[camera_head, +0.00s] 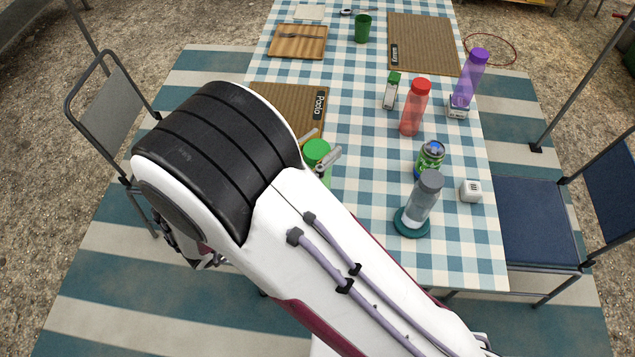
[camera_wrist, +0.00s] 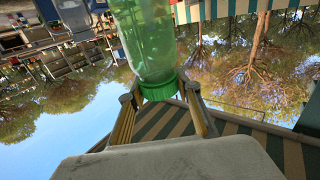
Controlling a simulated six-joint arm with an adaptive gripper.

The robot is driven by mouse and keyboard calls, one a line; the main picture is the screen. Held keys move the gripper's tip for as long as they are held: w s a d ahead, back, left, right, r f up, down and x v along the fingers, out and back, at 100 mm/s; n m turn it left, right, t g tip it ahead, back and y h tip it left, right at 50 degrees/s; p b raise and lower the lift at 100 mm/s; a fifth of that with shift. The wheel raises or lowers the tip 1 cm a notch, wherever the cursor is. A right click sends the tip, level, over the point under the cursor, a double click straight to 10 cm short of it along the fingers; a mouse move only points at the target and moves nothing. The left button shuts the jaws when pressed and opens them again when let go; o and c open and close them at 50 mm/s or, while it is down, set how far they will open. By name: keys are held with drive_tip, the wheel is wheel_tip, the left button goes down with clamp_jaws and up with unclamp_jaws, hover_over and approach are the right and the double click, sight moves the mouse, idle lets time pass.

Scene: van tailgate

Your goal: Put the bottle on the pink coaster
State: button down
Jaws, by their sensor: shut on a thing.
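A green see-through bottle with a green cap (camera_head: 316,150) is in my gripper (camera_head: 322,160), over the left part of the table near the woven mat. The bottle (camera_wrist: 147,40) fills the upper middle of the wrist view, with its cap towards the camera. My gripper (camera_wrist: 161,95) is shut on it, one finger on each side near the cap. My arm hides most of the bottle in the head view, so I cannot tell whether its base touches the table. I see no pink coaster; my arm covers part of the table.
A grey bottle (camera_head: 426,195) stands on a teal coaster (camera_head: 412,224). A can (camera_head: 430,157), a white cube (camera_head: 471,190), a red bottle (camera_head: 415,107), a purple bottle (camera_head: 470,78) and a small green-capped bottle (camera_head: 391,91) stand nearby. Checked cloth between the mat (camera_head: 290,103) and these is clear.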

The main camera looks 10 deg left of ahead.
drive_tip(key=shift+f, duration=2.1)
drive_tip(key=shift+f, duration=2.25)
drive_tip(key=c, duration=1.4)
unclamp_jaws()
drive_tip(key=shift+c, duration=0.2)
drive_tip(key=shift+s+a, duration=0.1)
drive_tip(key=shift+s, duration=0.05)
drive_tip(key=v, duration=1.1)
drive_tip(key=shift+s+a, duration=0.2)
drive_tip(key=shift+s, duration=0.15)
